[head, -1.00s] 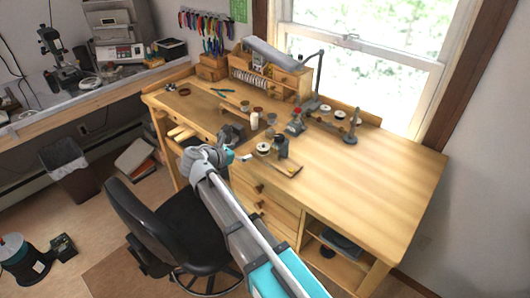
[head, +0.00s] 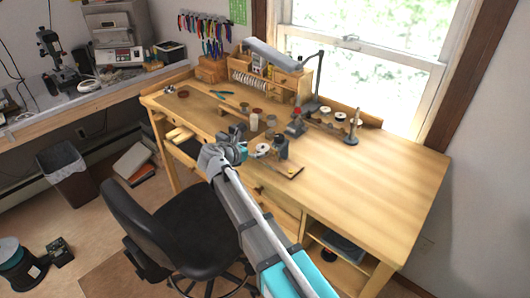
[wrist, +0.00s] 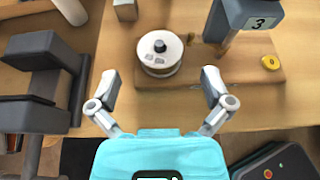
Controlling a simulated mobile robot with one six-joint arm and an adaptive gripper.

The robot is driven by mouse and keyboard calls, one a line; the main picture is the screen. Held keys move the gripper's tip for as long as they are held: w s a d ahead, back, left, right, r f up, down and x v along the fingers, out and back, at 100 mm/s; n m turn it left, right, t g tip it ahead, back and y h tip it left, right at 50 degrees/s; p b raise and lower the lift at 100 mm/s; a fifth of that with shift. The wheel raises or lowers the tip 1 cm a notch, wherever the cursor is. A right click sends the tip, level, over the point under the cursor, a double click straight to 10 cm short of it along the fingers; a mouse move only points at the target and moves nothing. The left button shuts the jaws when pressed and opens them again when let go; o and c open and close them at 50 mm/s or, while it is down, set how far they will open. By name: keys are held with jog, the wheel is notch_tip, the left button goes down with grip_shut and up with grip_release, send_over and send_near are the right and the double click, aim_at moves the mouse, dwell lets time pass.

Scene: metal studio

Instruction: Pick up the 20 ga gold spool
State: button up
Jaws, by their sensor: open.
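A spool with a white top flange and a dark centre peg (wrist: 160,50) stands upright on a small wooden board (wrist: 200,82) in the wrist view. It also shows in the head view (head: 262,148), just right of my gripper (head: 236,151). No gauge label is readable, so I cannot confirm it is the 20 ga gold one. In the wrist view my gripper (wrist: 161,82) is open and empty. Its fingers are apart, left and right of the spool's near side, not visibly touching it. More small spools (head: 340,116) stand at the back of the bench.
A dark block with a "3" tag (wrist: 262,18) stands on the board right of the spool, near a yellow disc (wrist: 271,62). A dark vise-like tool (wrist: 40,85) is at left. The bench's right side (head: 390,180) is clear; a black chair (head: 190,235) stands in front.

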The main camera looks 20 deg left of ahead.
aim_at(262, 148)
jog(key=b+x, duration=0.1)
jog(key=x, duration=0.3)
jog(key=shift+s+f+b, duration=0.15)
jog(key=shift+f+b, duration=0.05)
jog(key=shift+b, duration=0.15)
jog(key=shift+w+d+f, duration=0.15)
jog(key=shift+w+d, duration=0.05)
jog(key=shift+w, duration=0.3)
jog(key=c, duration=1.2)
jog(key=shift+c, duration=0.2)
